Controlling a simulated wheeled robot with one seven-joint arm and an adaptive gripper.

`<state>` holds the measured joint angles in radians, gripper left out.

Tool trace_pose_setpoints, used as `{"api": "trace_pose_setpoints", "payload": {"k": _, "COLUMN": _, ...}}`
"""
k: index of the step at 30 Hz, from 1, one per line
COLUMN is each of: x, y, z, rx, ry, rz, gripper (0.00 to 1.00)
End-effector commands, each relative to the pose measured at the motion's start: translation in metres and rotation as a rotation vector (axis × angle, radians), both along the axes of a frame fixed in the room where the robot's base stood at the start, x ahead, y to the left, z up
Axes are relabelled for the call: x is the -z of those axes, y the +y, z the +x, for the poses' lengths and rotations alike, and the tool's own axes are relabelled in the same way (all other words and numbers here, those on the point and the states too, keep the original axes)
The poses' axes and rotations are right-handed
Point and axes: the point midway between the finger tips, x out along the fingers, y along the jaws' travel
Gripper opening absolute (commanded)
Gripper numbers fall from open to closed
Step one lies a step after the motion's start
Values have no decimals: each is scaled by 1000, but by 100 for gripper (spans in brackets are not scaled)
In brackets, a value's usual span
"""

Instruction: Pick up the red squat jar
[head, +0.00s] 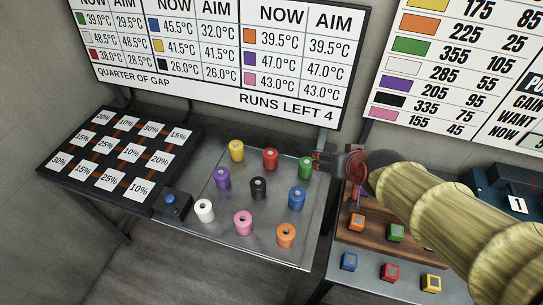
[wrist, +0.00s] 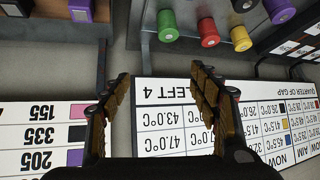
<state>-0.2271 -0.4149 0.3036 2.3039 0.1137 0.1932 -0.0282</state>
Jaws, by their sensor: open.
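The red squat jar (head: 270,158) stands upright in the back row on the metal table, between the yellow jar (head: 236,150) and the green jar (head: 306,167). In the wrist view, which is upside down, the red jar (wrist: 209,34) shows near the top, between the green jar (wrist: 167,26) and the yellow jar (wrist: 241,39). My gripper (head: 320,161) shows just right of the green jar in the head view, apart from the red jar. In the wrist view my gripper (wrist: 160,84) is open and empty, its fingers wide apart against the signboard.
Purple (head: 222,178), black (head: 258,188), blue (head: 297,198), white (head: 204,210), pink (head: 243,222) and orange (head: 286,235) jars share the metal table (head: 165,222). A temperature board (head: 225,55) rises behind. A wooden tray (head: 370,228) with coloured blocks is at right.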

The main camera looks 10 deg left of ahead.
Motion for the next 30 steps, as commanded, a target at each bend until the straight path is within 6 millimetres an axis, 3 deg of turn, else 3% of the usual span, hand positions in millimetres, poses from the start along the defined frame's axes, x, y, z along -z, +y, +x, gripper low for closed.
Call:
{"api": "trace_pose_setpoints", "payload": {"k": 3, "x": 30, "y": 41, "z": 37, "rx": -38, "ry": -60, "rz": 18, "gripper": 62}}
{"api": "trace_pose_setpoints", "payload": {"k": 6, "x": 56, "y": 72, "z": 62, "rx": -59, "ry": -123, "rz": 31, "gripper": 62}}
{"api": "trace_pose_setpoints", "payload": {"k": 10, "x": 93, "y": 111, "z": 82, "rx": -84, "ry": -206, "rz": 43, "gripper": 62}}
{"api": "trace_pose_setpoints", "payload": {"k": 15, "x": 138, "y": 149, "z": 88, "rx": -111, "ry": -315, "rz": 43, "gripper": 62}}
{"api": "trace_pose_setpoints", "payload": {"k": 21, "x": 166, "y": 170, "z": 84, "rx": -130, "ry": -401, "rz": 38, "gripper": 62}}
{"api": "trace_pose_setpoints", "payload": {"k": 25, "x": 173, "y": 174, "z": 84, "rx": -132, "ry": -423, "rz": 38, "gripper": 62}}
{"api": "trace_pose_setpoints", "payload": {"k": 30, "x": 180, "y": 179, "z": 97, "rx": -133, "ry": -429, "rz": 38, "gripper": 62}}
